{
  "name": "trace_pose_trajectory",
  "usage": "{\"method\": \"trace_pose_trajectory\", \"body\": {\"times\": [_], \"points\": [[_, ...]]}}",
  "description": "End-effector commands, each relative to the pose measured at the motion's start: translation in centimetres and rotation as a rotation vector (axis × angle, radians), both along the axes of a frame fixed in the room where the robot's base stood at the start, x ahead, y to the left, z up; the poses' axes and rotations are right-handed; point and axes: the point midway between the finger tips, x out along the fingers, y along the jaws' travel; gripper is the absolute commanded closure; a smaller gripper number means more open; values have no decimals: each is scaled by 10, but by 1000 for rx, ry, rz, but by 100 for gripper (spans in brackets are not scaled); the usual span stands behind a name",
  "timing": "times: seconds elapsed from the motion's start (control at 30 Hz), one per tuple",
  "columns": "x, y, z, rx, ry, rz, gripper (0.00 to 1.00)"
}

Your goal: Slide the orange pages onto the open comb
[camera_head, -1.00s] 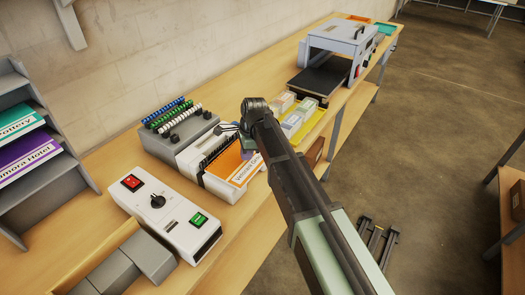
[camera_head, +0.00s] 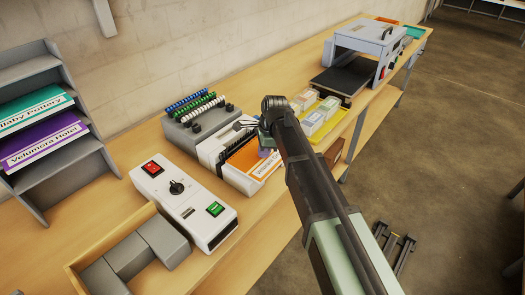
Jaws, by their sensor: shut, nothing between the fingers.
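The orange pages (camera_head: 244,160), with a white title strip (camera_head: 265,164), lie on the front of the white binding machine (camera_head: 238,185). Their back edge lies along the dark row of the machine, where the comb sits; whether the pages are on the comb's teeth is too small to tell. My gripper (camera_head: 243,126) is above the back right part of the machine, just past the pages' far end. It is shut and empty. My arm hides the pages' right side and part of the gripper.
A rack of green, blue and white combs (camera_head: 200,110) stands behind. A white control box (camera_head: 183,205) is front left, with a shelf of green and purple sets (camera_head: 40,130) beyond it. A yellow tray (camera_head: 322,117) and a grey laminator (camera_head: 365,50) stand further right.

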Motion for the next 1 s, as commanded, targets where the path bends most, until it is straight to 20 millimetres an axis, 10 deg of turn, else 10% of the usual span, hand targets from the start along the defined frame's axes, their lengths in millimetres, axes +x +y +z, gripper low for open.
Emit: {"method": "trace_pose_trajectory", "body": {"times": [0.33, 0.73, 1.0], "points": [[0, -11, 17, -15, 8, -12, 100], [25, -105, 16, -12, 7, -14, 100], [30, -125, 16, -12, 6, -10, 100]]}}
